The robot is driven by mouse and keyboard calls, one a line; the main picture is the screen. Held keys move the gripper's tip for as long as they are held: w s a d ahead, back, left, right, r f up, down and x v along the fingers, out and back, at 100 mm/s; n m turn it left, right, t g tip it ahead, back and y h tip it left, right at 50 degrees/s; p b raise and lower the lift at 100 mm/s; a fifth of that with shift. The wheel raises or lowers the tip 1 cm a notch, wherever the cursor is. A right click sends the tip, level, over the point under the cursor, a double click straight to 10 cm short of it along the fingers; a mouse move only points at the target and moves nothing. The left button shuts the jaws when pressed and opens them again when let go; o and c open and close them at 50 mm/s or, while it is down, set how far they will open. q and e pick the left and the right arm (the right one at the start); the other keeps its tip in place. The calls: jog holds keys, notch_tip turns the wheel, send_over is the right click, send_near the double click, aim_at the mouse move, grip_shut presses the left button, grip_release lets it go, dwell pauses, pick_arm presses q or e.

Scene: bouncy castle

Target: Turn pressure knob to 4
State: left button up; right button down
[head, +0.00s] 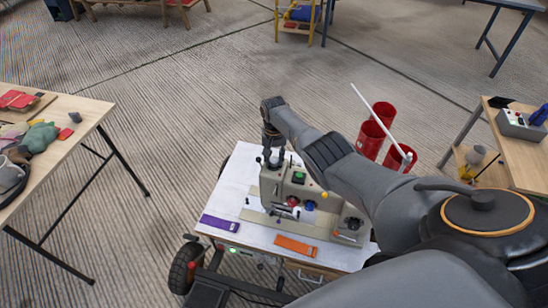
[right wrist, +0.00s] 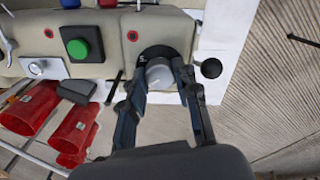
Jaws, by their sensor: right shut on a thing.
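The beige control unit (head: 285,185) stands on a white-topped cart. My right gripper (head: 273,155) reaches down over its far left end. In the right wrist view, a round light grey knob (right wrist: 159,74) sits in a dark round mount on the unit. The two fingers of my right gripper (right wrist: 159,70) are closed on either side of this knob. The knob's scale and pointer cannot be read. The gripper hides the knob in the head view. My left gripper is not in view.
A green button (right wrist: 77,48) is beside the knob, and a black ball-ended lever (right wrist: 210,68) is on its other side. Purple (head: 220,223) and orange (head: 296,245) strips lie on the cart. Red cylinders (head: 371,138) stand behind. Side tables flank the cart.

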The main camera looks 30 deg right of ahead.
aim_at(274, 160)
jog(key=shift+m, duration=0.5)
jog(key=c, duration=1)
grip_release()
jog(key=shift+r, duration=0.15)
jog(key=shift+r, duration=3.85)
